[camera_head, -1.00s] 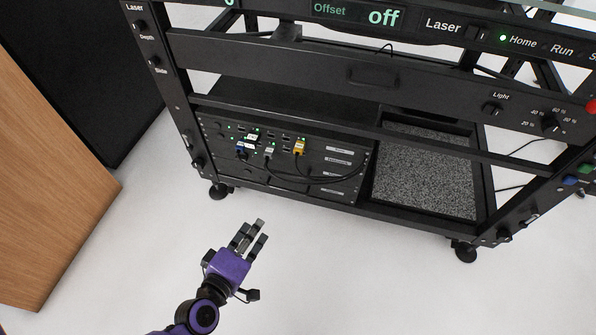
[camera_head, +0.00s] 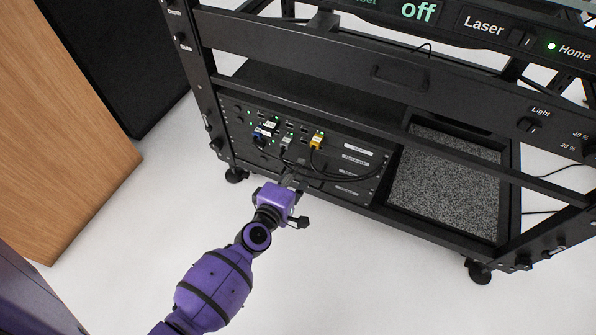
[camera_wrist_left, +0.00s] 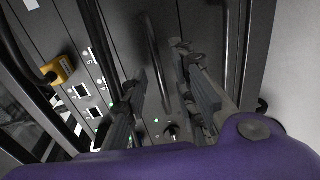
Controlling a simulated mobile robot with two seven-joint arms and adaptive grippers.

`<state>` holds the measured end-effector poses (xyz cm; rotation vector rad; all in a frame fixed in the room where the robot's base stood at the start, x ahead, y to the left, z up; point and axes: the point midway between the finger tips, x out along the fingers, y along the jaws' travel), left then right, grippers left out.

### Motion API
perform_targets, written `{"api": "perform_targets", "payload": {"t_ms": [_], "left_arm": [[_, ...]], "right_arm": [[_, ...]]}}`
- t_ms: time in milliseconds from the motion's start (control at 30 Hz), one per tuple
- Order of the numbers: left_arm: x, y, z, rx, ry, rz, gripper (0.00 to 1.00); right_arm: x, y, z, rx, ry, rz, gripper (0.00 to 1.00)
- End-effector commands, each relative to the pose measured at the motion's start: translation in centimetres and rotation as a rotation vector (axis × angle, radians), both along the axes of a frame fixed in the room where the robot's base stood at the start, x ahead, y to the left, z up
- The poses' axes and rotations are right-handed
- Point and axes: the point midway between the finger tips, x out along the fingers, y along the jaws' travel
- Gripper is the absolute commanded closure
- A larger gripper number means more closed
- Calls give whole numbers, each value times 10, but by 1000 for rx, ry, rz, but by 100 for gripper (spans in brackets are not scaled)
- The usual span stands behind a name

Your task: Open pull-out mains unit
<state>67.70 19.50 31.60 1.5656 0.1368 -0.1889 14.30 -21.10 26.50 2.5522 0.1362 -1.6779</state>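The rack's lower left bay holds dark front panels (camera_head: 345,165) with white labels, sockets and plugged cables. I cannot tell for sure which panel is the mains unit. My left gripper (camera_head: 294,178) is at the lower part of these panels in the head view. In the left wrist view its fingers (camera_wrist_left: 158,82) are apart, one on each side of a curved dark bar (camera_wrist_left: 153,48) that looks like a handle. I cannot tell whether they touch it. A green light (camera_wrist_left: 156,121) and a small switch (camera_wrist_left: 170,130) show on the panel below. My right gripper is out of view.
A yellow plug (camera_head: 317,141) and black cables hang in front of the panels; a yellow plug (camera_wrist_left: 58,70) also shows in the wrist view. A grey speckled tray (camera_head: 445,185) lies to the right. A wooden panel (camera_head: 55,130) stands left. The floor in front is clear.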

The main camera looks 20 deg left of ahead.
Motion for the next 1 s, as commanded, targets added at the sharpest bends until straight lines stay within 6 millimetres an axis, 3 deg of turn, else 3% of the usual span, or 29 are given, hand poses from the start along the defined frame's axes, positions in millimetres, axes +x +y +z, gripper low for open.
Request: {"api": "perform_targets", "payload": {"t_ms": [267, 467, 1000], "left_arm": [[2, 0, 0, 0, 0, -1, 74], [2, 0, 0, 0, 0, -1, 100], [-7, 0, -2, 1, 3, -1, 100]], "right_arm": [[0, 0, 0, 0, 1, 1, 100], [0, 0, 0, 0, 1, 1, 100], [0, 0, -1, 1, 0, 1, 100]]}}
